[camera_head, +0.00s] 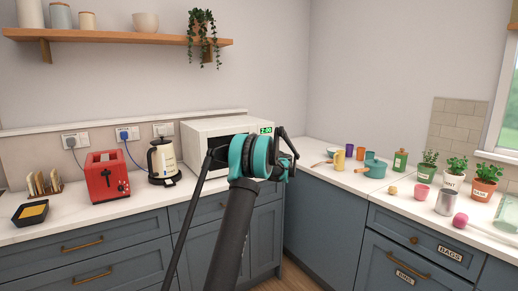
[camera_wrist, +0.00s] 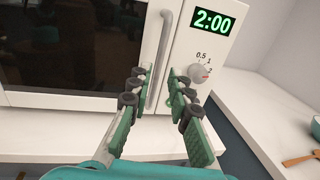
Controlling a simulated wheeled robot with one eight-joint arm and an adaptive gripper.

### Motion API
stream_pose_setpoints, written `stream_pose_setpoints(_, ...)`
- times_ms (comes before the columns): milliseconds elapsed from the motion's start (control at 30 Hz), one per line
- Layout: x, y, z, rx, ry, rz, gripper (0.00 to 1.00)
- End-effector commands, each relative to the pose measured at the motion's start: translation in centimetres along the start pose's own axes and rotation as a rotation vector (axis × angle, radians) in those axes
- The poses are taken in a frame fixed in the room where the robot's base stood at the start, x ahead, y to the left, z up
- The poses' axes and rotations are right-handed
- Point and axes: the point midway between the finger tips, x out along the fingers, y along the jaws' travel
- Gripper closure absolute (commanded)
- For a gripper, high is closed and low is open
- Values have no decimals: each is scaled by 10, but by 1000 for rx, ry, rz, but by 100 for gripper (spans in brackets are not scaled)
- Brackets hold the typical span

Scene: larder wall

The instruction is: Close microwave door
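The white microwave (camera_head: 212,126) stands on the counter in the back corner, its front partly hidden by my arm. In the wrist view its door (camera_wrist: 75,45) has a dark window and a long vertical handle (camera_wrist: 162,55). The door looks flush or nearly flush with the control panel (camera_wrist: 220,60); I cannot tell if it is fully shut. My gripper (camera_wrist: 160,85) is open and empty, its fingers pointing at the microwave front. The lower end of the handle shows between the two fingertips. I see no clear contact. My gripper also shows in the head view (camera_head: 288,152).
A green 2:00 display (camera_wrist: 212,21) and a knob (camera_wrist: 200,72) sit right of the handle. A kettle (camera_head: 163,159) and red toaster (camera_head: 106,177) stand to the left. Cups, a teal pot (camera_head: 375,168) and plants (camera_head: 427,166) are on the right counter.

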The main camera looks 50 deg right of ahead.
Motion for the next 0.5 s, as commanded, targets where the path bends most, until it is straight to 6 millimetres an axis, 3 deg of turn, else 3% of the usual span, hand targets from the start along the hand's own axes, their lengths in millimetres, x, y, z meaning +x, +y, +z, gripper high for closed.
stream_pose_setpoints(200,-26,0,0,0,0,0,81)
stream_pose_setpoints(500,-30,0,0,0,0,0,81)
